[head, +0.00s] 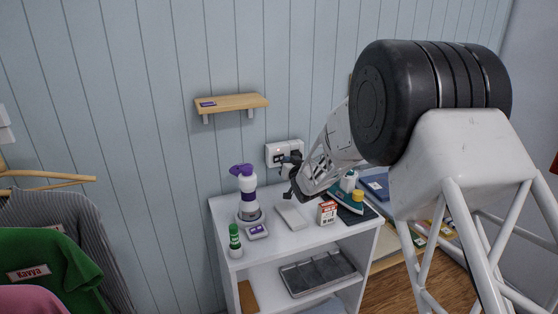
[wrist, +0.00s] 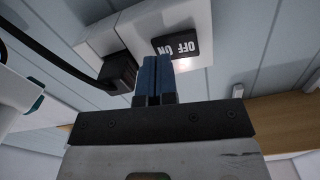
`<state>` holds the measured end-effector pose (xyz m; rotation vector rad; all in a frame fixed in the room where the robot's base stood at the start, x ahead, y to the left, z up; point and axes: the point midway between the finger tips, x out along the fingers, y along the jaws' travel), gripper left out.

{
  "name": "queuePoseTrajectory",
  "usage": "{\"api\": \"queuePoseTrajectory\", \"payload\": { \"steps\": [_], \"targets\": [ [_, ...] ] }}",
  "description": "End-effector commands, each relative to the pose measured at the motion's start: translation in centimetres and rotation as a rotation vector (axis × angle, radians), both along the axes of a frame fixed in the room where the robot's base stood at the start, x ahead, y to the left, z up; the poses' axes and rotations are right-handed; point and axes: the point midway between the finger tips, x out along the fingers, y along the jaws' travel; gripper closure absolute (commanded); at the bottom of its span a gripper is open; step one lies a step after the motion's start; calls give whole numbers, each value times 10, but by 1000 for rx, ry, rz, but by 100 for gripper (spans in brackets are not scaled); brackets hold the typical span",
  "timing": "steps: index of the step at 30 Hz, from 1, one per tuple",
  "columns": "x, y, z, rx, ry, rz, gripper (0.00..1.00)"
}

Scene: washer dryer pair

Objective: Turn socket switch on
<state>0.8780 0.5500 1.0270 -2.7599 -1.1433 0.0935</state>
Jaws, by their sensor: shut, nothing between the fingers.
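The white wall socket (head: 277,153) is on the blue panelled wall just above the white shelf unit. In the wrist view the socket (wrist: 186,20) shows a black label (wrist: 176,48) reading OFF and ON, upside down. A black plug (wrist: 118,70) with a cable sits in the socket at the left. My gripper (head: 290,170) is in front of the socket's right part. In the wrist view its blue fingertips (wrist: 155,62) are shut together, empty, just under the label. The switch itself is hidden or cannot be made out; contact cannot be told. A reddish-white glow shows right of the fingertips.
A wooden wall shelf (head: 232,103) is above. Clothes (head: 50,240) hang at the left.

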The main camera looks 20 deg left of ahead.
Motion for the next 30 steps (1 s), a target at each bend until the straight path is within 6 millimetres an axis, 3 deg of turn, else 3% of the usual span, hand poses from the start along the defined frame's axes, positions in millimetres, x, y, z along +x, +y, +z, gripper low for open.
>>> {"api": "queuePoseTrajectory", "payload": {
  "steps": [16, 30],
  "targets": [
    [-22, -22, -1, -1, 1, 0, 100],
    [-25, -25, -1, -1, 1, 0, 100]
  ]
}}
